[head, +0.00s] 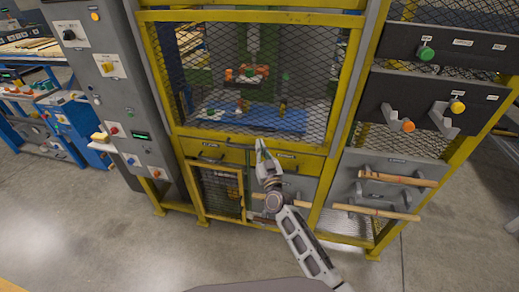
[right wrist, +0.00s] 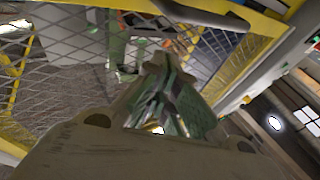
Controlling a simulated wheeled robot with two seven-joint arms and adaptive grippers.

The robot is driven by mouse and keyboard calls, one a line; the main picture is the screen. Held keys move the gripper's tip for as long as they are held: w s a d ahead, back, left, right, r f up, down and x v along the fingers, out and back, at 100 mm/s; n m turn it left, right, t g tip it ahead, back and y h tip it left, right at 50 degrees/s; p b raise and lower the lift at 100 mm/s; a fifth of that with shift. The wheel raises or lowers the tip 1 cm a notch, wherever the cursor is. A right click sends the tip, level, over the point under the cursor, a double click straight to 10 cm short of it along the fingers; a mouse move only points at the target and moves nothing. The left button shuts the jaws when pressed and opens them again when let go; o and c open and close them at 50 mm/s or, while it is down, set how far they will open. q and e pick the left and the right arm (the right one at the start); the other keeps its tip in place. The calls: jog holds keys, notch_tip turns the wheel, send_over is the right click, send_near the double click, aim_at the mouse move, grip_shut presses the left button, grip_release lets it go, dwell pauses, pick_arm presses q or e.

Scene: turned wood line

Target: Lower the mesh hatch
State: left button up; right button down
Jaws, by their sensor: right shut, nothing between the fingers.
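The mesh hatch (head: 320,62) is a yellow-framed panel of diamond mesh in the middle of the machine. In the head view it spans the opening, and its lower edge lies close above the yellow beam. A dark handle bar shows at its lower edge. My right gripper (head: 261,146) is shut and empty in front of that lower edge, right of the handle; whether it touches the frame I cannot tell. In the right wrist view the shut fingers (right wrist: 163,68) point at mesh and yellow frame (right wrist: 235,85). My left gripper is not in view.
Behind the mesh is a blue tray (head: 262,118) with small parts. Below is a small mesh door (head: 217,190). A grey control column (head: 115,85) stands left. Wooden spindles (head: 375,211) on a rack stick out at right. The floor in front is clear.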

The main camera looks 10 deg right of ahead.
jog(key=v, duration=1)
jog(key=shift+s+r, duration=0.2)
jog(key=shift+r, duration=0.1)
dwell(0.7)
